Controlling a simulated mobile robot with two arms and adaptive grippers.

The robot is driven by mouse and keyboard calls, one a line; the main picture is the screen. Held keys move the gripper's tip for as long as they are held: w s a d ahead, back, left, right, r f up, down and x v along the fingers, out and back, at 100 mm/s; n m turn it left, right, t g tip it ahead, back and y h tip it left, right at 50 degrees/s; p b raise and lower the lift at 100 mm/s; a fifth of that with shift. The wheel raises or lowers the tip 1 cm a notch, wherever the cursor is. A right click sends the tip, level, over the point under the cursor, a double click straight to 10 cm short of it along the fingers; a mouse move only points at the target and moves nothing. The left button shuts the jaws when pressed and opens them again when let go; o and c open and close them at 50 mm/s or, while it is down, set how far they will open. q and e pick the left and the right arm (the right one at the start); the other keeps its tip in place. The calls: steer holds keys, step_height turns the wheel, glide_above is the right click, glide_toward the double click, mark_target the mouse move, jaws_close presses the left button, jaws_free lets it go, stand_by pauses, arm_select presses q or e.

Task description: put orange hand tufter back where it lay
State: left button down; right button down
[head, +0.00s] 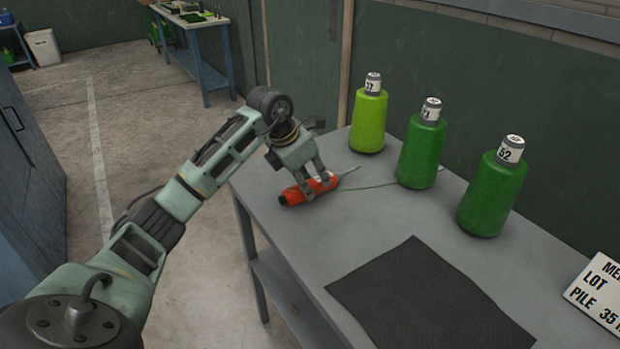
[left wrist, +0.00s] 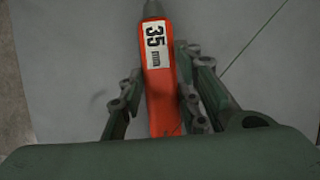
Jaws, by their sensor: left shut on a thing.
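The orange hand tufter (head: 323,184) is at the left part of the grey table, with a dark end to the left and a thin needle to the right. In the left wrist view the orange tufter (left wrist: 157,78) carries a white label reading 35 mm. My left gripper (head: 309,190) is shut on its body, with fingers on both sides. The tufter is on or just above the tabletop; I cannot tell which. In the left wrist view the gripper (left wrist: 157,98) flanks the orange body. My right gripper is not in view.
Three green yarn cones, light (head: 368,122), mid (head: 421,153) and dark (head: 491,195), stand along the table's back. A green thread (head: 377,186) lies near the tufter's needle. A black mat (head: 425,305) lies in front, and a white sign (head: 598,292) stands at right. The grey table (head: 300,240) is bare between.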

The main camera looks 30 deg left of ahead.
arm_select(q)
steer(key=c, duration=1.3)
jaws_free()
steer(key=v, duration=1.2)
steer(key=shift+s+b, duration=0.1)
steer(key=shift+b, duration=0.3)
